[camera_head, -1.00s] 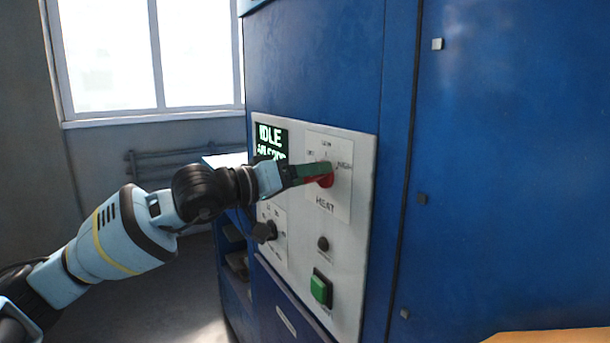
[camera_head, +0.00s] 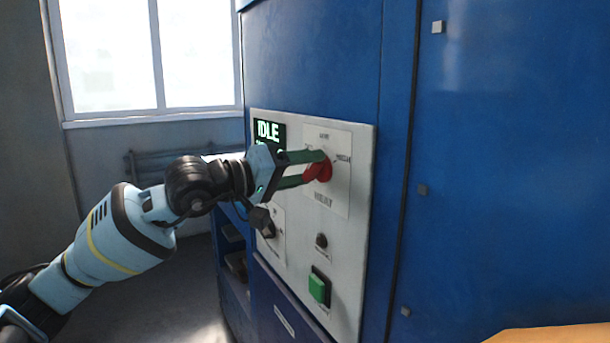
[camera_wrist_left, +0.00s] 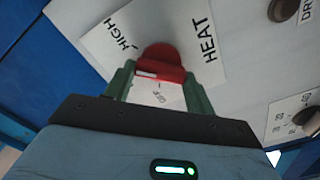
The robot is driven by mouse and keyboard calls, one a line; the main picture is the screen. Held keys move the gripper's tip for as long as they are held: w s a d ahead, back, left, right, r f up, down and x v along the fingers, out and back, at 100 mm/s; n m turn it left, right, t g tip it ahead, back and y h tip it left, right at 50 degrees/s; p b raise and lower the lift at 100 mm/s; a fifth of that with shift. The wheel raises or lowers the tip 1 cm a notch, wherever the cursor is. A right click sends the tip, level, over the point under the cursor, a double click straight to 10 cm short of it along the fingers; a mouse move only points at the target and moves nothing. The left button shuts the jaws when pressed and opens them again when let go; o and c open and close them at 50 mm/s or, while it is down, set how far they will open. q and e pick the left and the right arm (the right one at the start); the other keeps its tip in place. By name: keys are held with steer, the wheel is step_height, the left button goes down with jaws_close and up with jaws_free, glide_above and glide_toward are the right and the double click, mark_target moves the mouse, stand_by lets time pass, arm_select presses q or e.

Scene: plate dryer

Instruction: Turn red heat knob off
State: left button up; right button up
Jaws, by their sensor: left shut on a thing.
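The red heat knob (camera_head: 319,170) is on the white HEAT plate in the upper right of the control panel. It also shows in the left wrist view (camera_wrist_left: 163,57), with a white mark on its grip part. My left gripper (camera_head: 311,168) is shut on this knob, with one green finger on each side, as the left wrist view (camera_wrist_left: 160,84) shows too. The HIGH label is upper left of the knob in the wrist view, and the OFF label is just below it between the fingers. I cannot tell exactly which label the knob points at. My right gripper is not in view.
The panel (camera_head: 352,240) is on a blue cabinet (camera_head: 500,180). Below are a dark knob (camera_head: 262,221), a small black knob (camera_head: 321,241) and a green button (camera_head: 319,287). Open floor lies left.

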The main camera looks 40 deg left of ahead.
arm_select(q)
steer(key=n+b, duration=0.1)
steer(key=n, duration=0.3)
steer(key=shift+f+n, duration=0.15)
steer(key=shift+n, duration=0.15)
steer(key=n, duration=0.5)
steer(key=shift+b, duration=0.3)
steer(key=n, duration=0.5)
steer(key=shift+f, duration=0.1)
steer(key=n, duration=0.3)
steer(key=shift+f+n+p, duration=0.1)
steer(key=shift+n+p, duration=0.35)
steer(key=shift+n, duration=0.75)
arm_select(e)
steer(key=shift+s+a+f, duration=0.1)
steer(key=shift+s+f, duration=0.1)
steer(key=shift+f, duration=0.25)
arm_select(q)
steer(key=o, duration=1)
